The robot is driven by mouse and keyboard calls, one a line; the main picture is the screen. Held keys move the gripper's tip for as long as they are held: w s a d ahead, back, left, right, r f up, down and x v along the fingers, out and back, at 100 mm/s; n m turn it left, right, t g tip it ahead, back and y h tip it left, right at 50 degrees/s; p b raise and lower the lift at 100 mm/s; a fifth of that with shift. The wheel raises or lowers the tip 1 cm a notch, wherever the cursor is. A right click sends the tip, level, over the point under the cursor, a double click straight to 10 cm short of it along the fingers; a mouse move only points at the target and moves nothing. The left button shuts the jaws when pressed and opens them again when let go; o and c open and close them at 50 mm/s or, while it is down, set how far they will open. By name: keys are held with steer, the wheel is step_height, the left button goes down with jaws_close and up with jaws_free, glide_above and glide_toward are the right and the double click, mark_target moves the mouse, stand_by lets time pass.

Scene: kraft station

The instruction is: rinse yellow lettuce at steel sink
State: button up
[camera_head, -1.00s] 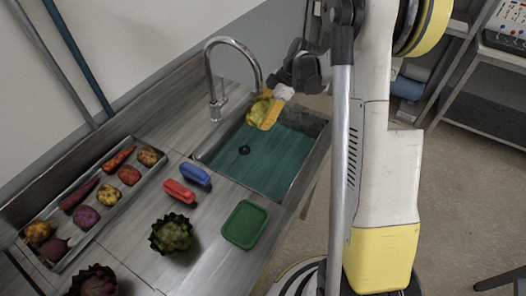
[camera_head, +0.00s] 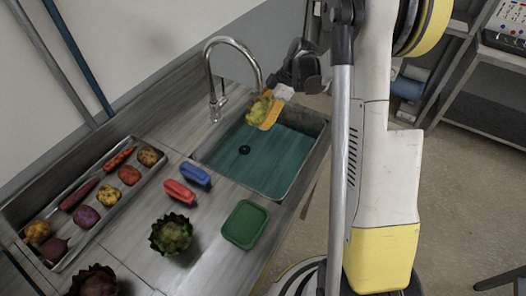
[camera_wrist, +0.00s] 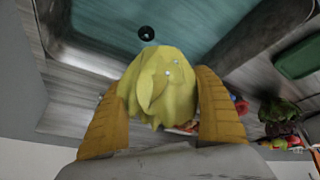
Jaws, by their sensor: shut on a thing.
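The yellow lettuce (camera_head: 259,108) is held in my gripper (camera_head: 270,112), above the far end of the steel sink (camera_head: 306,176). In the wrist view the lettuce (camera_wrist: 160,85) sits between the two yellow-orange fingers of my gripper (camera_wrist: 161,110), which are shut on it from both sides. The sink basin (camera_wrist: 100,22) and its dark drain show beyond the lettuce. In the head view the curved faucet (camera_head: 209,75) stands at the sink's back edge, its spout end close to the lettuce. I cannot tell whether water is running.
A metal tray (camera_head: 69,253) of several vegetables lies on the left of the counter. A red sponge (camera_head: 180,192), a blue sponge (camera_head: 195,174), a green tray (camera_head: 245,224) and an artichoke-like vegetable (camera_head: 171,234) lie left and front of the sink. A dark red one (camera_head: 95,283) is at bottom left.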

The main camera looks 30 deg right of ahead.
mark_target(262, 106)
steer(key=shift+r, duration=0.15)
stand_by(0.3)
steer(key=shift+r+p, duration=1.15)
steer(key=shift+r, duration=0.8)
steer(key=shift+f, duration=0.1)
